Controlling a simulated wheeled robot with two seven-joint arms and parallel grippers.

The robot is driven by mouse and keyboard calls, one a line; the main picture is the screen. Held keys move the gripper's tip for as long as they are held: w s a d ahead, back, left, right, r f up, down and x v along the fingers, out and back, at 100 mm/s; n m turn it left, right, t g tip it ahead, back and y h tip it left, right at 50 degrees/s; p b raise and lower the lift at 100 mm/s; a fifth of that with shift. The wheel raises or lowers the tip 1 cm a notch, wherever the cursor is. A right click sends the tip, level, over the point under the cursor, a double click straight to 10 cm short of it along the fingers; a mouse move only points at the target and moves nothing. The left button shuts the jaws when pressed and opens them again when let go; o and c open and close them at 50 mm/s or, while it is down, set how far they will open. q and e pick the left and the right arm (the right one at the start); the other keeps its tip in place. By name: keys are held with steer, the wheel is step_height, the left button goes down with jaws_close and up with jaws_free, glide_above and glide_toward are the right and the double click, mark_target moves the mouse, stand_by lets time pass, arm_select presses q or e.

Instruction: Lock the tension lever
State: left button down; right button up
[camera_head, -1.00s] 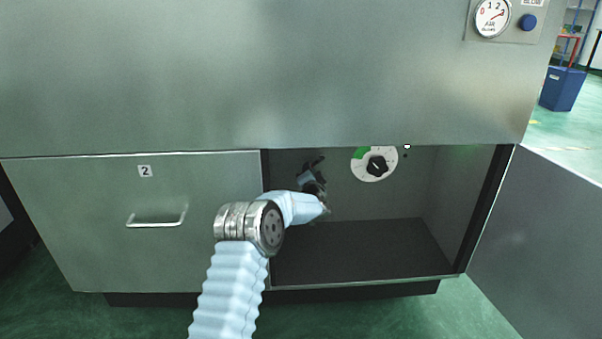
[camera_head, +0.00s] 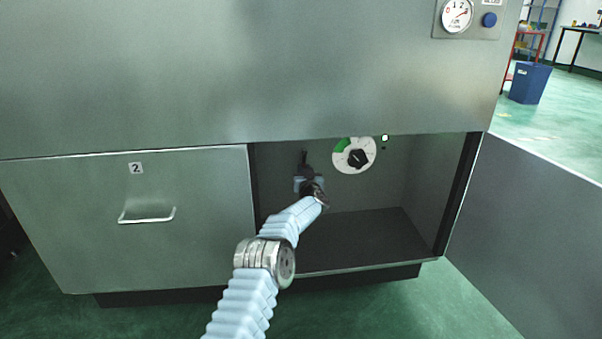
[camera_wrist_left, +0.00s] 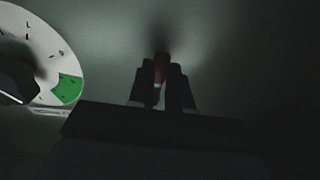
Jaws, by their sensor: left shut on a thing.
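My left gripper (camera_head: 303,162) reaches into the open lower compartment and is at its back wall, left of the dial. In the left wrist view the gripper fingers (camera_wrist_left: 162,88) are closed around a small red handle, the tension lever (camera_wrist_left: 161,66), which stands out from the grey wall. Most of the lever is hidden between the fingers, and the head view does not show it behind my gripper. My right gripper is in neither view.
A white dial (camera_head: 366,145) with a green sector and black knob is right of my gripper. A small light (camera_head: 385,138) glows beside it. The open door (camera_head: 530,230) stands at right, the closed drawer (camera_head: 200,190) at left. A gauge (camera_head: 457,15) is above.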

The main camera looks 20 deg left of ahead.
arm_select(q)
steer(key=shift+w+d+f+n, duration=0.1)
steer(key=shift+w+d+n, duration=0.1)
steer(key=shift+n, duration=0.3)
steer(key=c, duration=1)
jaws_free()
steer(key=shift+c, duration=0.2)
steer(key=shift+s+d, duration=0.1)
steer(key=p+v, duration=0.1)
steer(key=v, duration=1.2)
steer(key=shift+s+d, duration=0.2)
